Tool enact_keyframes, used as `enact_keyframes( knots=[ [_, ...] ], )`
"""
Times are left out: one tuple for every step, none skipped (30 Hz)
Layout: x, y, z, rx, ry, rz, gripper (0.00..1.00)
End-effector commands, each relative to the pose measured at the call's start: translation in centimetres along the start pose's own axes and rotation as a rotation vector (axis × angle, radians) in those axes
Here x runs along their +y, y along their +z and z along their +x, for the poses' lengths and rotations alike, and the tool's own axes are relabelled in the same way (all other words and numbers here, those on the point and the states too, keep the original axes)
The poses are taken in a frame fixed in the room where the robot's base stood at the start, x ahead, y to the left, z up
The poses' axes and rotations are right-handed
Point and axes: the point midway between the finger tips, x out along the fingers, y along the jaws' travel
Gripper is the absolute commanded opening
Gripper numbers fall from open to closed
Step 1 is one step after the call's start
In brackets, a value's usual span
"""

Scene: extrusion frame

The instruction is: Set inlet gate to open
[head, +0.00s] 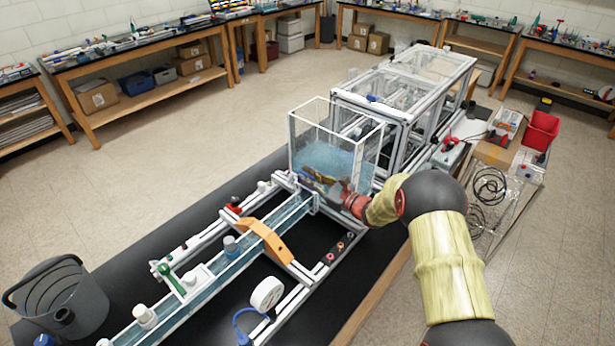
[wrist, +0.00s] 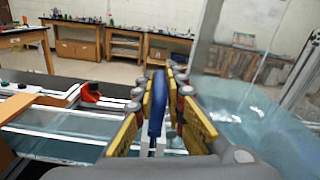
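A blue handle (wrist: 157,105) on a pale stem stands upright between the fingers of my gripper (wrist: 165,95) in the wrist view; it looks like the inlet gate's handle. The yellow-padded fingers are spread apart on both sides of it, with a visible gap on the right; contact on the left cannot be told. In the head view, my gripper (head: 325,184) is at the near lower edge of the clear water tank (head: 361,150), where the water channel (head: 212,262) meets it. The handle is mostly hidden there.
An orange arch (head: 272,241) spans the channel. A white wheel (head: 266,294) and a grey bucket (head: 62,300) stand nearer. The clear-panelled extrusion frame (head: 400,90) lies behind the tank. A red bin (head: 541,130) is at right.

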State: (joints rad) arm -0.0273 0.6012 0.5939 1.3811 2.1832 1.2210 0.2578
Motion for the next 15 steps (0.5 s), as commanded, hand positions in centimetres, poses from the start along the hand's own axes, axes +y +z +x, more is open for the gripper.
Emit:
enact_keyframes(
  knots=[
    [-0.04, 0.01, -0.01, 0.000, -0.001, 0.000, 0.07],
    [-0.04, 0.01, -0.01, 0.000, -0.001, 0.000, 0.05],
    [-0.04, 0.00, -0.01, 0.000, -0.001, 0.000, 0.03],
    [-0.04, 0.01, -0.01, 0.000, -0.001, 0.000, 0.01],
    [-0.04, 0.01, -0.01, 0.000, -0.001, 0.000, 0.00],
    [-0.05, 0.01, -0.01, 0.000, -0.001, 0.000, 0.00],
    [-0.05, 0.01, -0.01, 0.000, -0.001, 0.000, 0.00],
    [-0.05, 0.01, -0.01, 0.000, -0.001, 0.000, 0.00],
    [-0.05, 0.01, -0.01, 0.000, -0.001, 0.000, 0.00],
    [-0.05, 0.01, -0.01, 0.000, -0.001, 0.000, 0.00],
    [-0.05, 0.01, -0.01, 0.000, -0.001, -0.001, 0.00],
    [-0.05, 0.01, -0.02, 0.000, -0.001, -0.001, 0.00],
    [-0.05, 0.01, -0.02, 0.000, -0.001, -0.001, 0.00],
    [-0.05, 0.01, -0.01, 0.000, -0.001, -0.001, 0.00],
    [-0.05, 0.01, -0.01, 0.000, -0.001, -0.001, 0.00]
  ],
)
